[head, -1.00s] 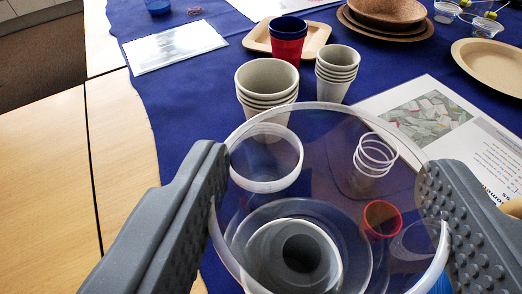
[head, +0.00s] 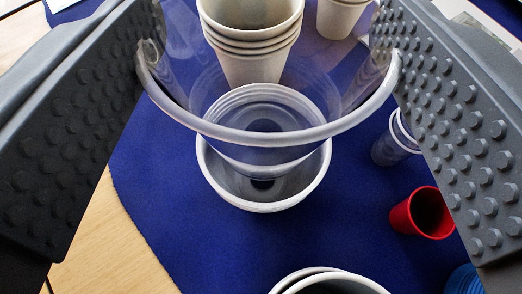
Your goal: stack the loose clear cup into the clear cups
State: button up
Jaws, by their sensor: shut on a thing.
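My gripper (head: 268,50) is shut on a large clear cup (head: 262,136), with one grey studded finger on each side of its rim. The held cup is upright, and its wide rim faces me. Just below and behind it in the picture stands a clear cup or nest of clear cups (head: 265,206) with a whitish rim, on the blue cloth. The held cup overlaps this in the view. I cannot tell whether its base is inside or only above. A smaller nest of clear cups (head: 392,150) stands to the right, partly hidden by the right finger.
A stack of grey paper cups (head: 250,65) stands just behind, with another paper stack (head: 340,16) at the back right. A red cup (head: 422,212), a blue cup (head: 464,281) and whitish cups (head: 330,278) are nearer. The blue cloth (head: 165,200) is clear at the left.

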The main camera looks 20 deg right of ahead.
aim_at(264, 172)
jog(key=shift+f+b, duration=0.75)
jog(key=shift+f, duration=2)
jog(key=shift+f, duration=0.55)
jog(key=o, duration=0.9)
jog(key=shift+s, duration=0.1)
jog(key=shift+r, duration=0.25)
jog(key=shift+s+a+r, duration=0.1)
jog(key=shift+s+r, duration=0.1)
jog(key=shift+r, duration=0.1)
jog(key=p+v, duration=0.2)
jog(key=v, duration=0.9)
jog(key=shift+s+r+p, duration=0.2)
jog(key=shift+p, duration=0.15)
